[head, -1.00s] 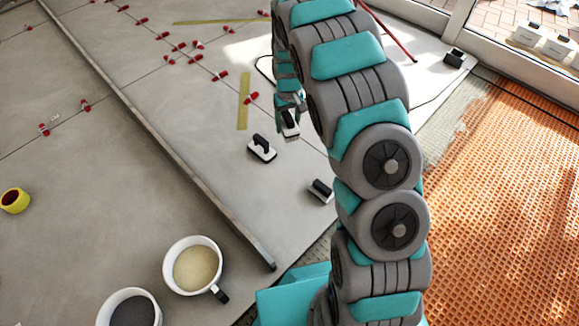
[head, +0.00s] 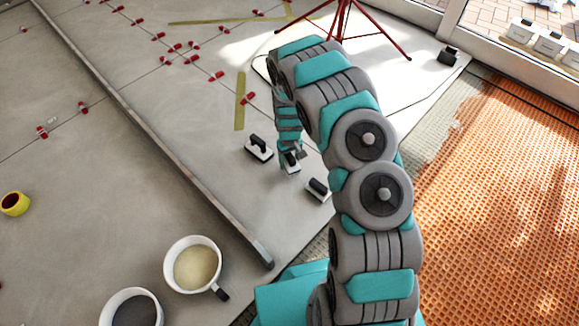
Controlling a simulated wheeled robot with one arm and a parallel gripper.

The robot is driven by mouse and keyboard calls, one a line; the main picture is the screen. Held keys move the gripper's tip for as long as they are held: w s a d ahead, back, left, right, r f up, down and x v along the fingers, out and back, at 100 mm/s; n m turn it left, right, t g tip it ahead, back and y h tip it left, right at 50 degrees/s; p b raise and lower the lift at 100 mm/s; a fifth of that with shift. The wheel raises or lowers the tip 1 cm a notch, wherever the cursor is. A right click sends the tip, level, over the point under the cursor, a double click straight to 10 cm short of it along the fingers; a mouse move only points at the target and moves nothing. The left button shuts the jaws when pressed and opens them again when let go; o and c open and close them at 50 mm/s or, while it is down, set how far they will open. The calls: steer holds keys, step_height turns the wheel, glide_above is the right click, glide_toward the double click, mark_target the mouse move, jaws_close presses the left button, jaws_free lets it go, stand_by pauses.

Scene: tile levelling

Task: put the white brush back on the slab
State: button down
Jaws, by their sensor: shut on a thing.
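The white brush (head: 292,167), with a dark handle, is in my gripper (head: 287,155), which is shut on it. My gripper points down over the grey slab (head: 215,150), between two similar white-based tools with black handles. One tool (head: 259,149) is just to the left and the other (head: 318,190) is to the lower right, near the slab's edge. I cannot tell whether the brush touches the slab. My fingers partly cover it.
A long metal bar (head: 160,142) lies across the slab. Two buckets (head: 193,264) (head: 131,308) stand at the lower left, a yellow roll (head: 15,203) at far left. Red clips (head: 191,60) dot the joints. A red tripod (head: 345,22) stands behind my arm; orange matting (head: 500,200) is at right.

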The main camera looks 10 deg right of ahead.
mark_target(290, 166)
steer(key=shift+f, duration=1.6)
steer(key=shift+f, duration=0.15)
steer(key=shift+c, duration=0.6)
jaws_free()
